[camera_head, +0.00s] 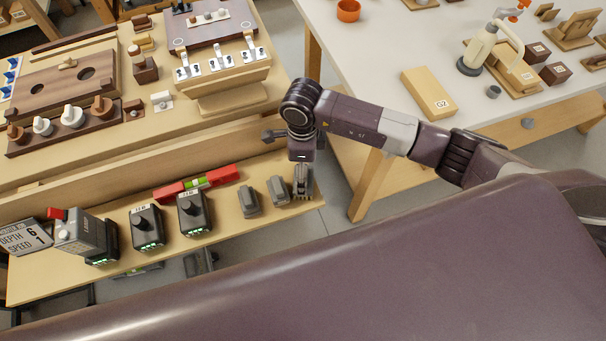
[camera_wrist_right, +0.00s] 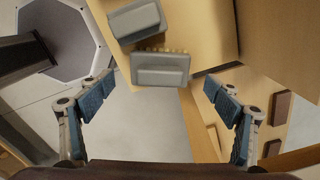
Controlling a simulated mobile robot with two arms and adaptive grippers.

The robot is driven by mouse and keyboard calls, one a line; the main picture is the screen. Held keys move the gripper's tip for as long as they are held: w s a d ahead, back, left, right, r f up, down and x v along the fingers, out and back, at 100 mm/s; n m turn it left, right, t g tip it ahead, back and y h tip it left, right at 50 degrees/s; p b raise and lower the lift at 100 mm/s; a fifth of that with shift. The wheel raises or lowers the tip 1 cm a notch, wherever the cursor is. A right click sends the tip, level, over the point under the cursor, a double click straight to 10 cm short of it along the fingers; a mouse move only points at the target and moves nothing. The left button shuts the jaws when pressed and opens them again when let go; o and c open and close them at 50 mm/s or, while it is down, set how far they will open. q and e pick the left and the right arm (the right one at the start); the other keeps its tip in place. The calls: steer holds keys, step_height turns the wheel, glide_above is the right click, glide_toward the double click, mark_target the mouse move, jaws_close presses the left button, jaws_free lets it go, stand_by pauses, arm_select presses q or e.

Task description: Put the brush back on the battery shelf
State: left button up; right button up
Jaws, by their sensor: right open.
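The battery shelf (camera_head: 230,232) is the long light wood ledge along the front of the bench. Two grey blocks lie near its right end in the head view. The right one (camera_head: 277,190) appears to be the brush; in the wrist view the brush (camera_wrist_right: 160,68) shows a row of tan bristles along one edge and a raised grey grip. The other grey block (camera_wrist_right: 137,20) lies beside it. My right gripper (camera_head: 302,185) points down at the shelf's right end, just right of the brush. In the wrist view its open fingers (camera_wrist_right: 160,95) are empty, with the brush beyond them. My left gripper is out of view.
Black chargers (camera_head: 146,227) with green lights stand on the shelf to the left. A red and green level (camera_head: 197,184) lies behind them. A white table (camera_head: 460,45) with a yellow box (camera_head: 428,94) stands at the right. Open floor lies past the shelf's right end.

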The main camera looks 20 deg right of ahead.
step_height(320, 180, up, 8)
steer(key=shift+b, duration=0.4)
steer(key=shift+a, duration=0.1)
